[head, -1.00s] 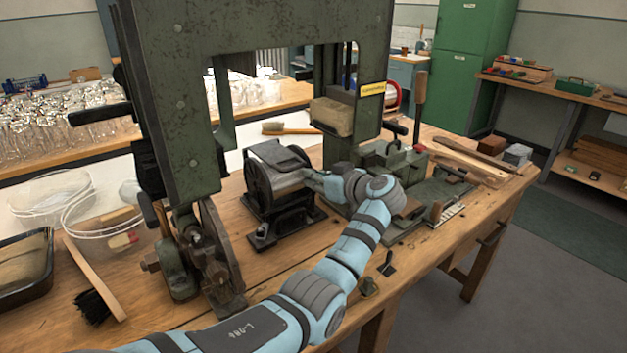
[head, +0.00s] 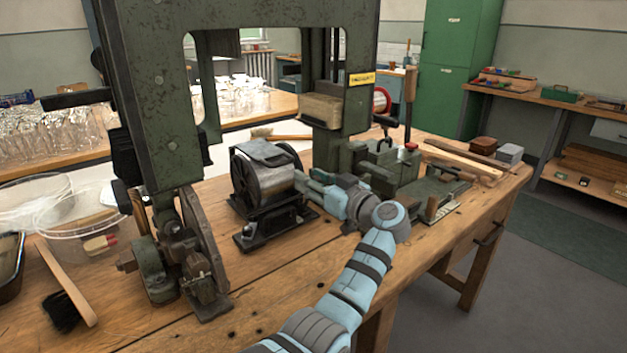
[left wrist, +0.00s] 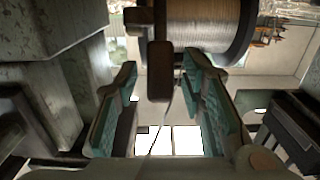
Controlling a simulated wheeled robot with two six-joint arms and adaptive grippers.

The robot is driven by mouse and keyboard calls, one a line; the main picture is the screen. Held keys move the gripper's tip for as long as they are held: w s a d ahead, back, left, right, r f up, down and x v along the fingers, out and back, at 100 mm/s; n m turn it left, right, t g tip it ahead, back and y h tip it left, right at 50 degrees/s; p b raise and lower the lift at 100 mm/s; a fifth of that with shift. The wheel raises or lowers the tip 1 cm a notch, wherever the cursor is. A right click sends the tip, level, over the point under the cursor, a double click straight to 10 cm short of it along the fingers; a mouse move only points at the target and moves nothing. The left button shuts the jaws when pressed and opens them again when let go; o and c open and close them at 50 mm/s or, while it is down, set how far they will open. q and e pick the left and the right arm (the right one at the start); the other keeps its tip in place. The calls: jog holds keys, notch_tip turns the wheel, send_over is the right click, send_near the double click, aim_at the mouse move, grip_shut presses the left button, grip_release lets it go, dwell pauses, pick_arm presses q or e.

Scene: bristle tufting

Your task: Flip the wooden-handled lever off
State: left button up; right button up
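An upright wooden handle (head: 409,96) stands at the back of the green fixture, right of the press frame. My left gripper (head: 306,183) points left, beside the dark-flanged drum (head: 265,178), and is well apart from that handle; its tips are hard to make out there. In the left wrist view my left gripper (left wrist: 160,105) has its two teal-padded fingers spread. A brown block (left wrist: 160,72) on a dark stem shows between them, with a gap on each side; I cannot tell whether it is a lever's handle or how far off it is. My right gripper is out of view.
The green press frame (head: 150,110) rises over the bench (head: 275,285). A geared mechanism (head: 180,260) stands left of the drum. The green fixture (head: 435,190) lies right of my wrist. Clear plastic tubs (head: 75,225) and a brush (head: 65,305) are at the left.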

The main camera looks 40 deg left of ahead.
pick_arm(q)
jog(key=v, duration=1.2)
jog(key=shift+r, duration=0.1)
